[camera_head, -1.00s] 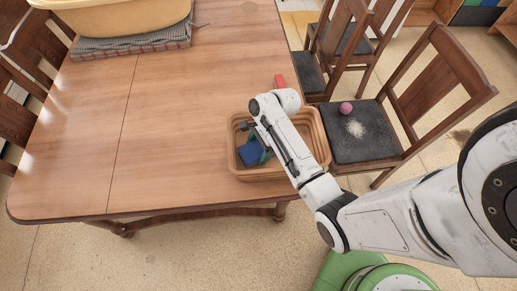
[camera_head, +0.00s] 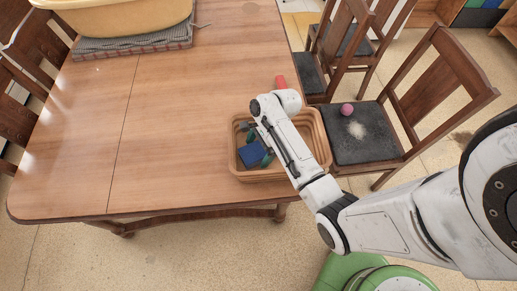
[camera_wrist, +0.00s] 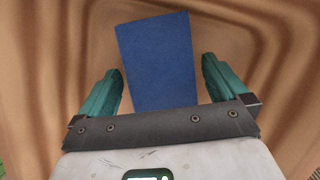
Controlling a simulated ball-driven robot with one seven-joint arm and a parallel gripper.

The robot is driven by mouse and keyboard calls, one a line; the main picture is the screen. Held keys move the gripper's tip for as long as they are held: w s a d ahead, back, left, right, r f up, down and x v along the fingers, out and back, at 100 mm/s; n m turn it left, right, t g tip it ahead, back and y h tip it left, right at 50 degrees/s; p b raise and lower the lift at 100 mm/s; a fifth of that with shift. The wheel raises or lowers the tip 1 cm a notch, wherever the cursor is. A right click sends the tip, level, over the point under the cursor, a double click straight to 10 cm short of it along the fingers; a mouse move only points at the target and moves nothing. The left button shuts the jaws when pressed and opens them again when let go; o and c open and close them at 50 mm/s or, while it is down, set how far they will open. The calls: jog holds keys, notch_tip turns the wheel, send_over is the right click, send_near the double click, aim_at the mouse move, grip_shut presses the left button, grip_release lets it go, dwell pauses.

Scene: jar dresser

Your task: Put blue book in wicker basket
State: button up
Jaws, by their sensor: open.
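The blue book (camera_head: 251,155) lies inside the wicker basket (camera_head: 321,150), near its left front side. In the wrist view the blue book (camera_wrist: 158,60) shows between and beyond my two teal fingers, with a gap on each side. My gripper (camera_wrist: 163,85) is open and reaches down into the basket, whose tan wall (camera_wrist: 60,60) surrounds the book. In the head view my gripper (camera_head: 258,146) is partly hidden by my arm. The lower end of the book is hidden behind the gripper body in the wrist view.
The basket stands at the right edge of the wooden table (camera_head: 180,120). A red object (camera_head: 281,82) is just behind it. A yellow tub (camera_head: 120,15) sits on a grey cloth (camera_head: 130,45) at the back left. A chair (camera_head: 365,135) with a pink ball (camera_head: 346,109) is at right.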

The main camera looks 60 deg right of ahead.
jog(key=v, duration=1)
jog(key=shift+d+r, duration=0.15)
jog(key=shift+r, duration=0.1)
jog(key=shift+s+d+r, duration=0.25)
jog(key=shift+r, duration=0.35)
